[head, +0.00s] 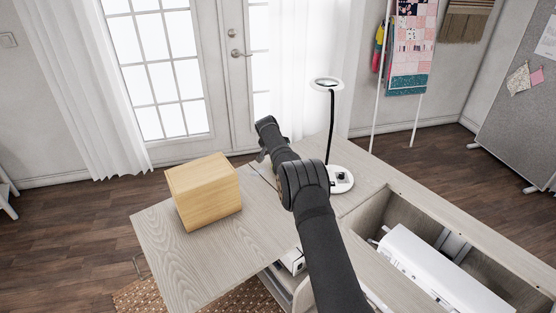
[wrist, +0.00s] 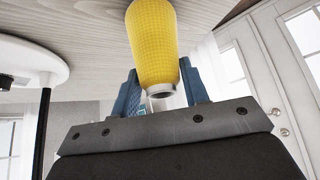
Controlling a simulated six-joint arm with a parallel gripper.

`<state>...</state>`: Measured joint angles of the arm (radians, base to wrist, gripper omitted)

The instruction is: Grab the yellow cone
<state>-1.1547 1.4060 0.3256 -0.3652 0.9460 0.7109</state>
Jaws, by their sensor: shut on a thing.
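The yellow cone (wrist: 153,45) shows in the wrist view as a yellow, textured thread cone with a pale end rim facing the camera. My gripper (wrist: 160,88) is shut on it, with one blue finger on each side. In the head view my gripper (head: 263,157) is small and partly hidden behind my arm, over the far part of the table; the cone is hidden there.
A wooden box (head: 204,190) stands on the table (head: 165,240) left of my arm. A white lamp (head: 340,180) with a black stem stands close on the right; its base also shows in the wrist view (wrist: 35,58). A white sewing machine (head: 435,268) lies in the recess at right.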

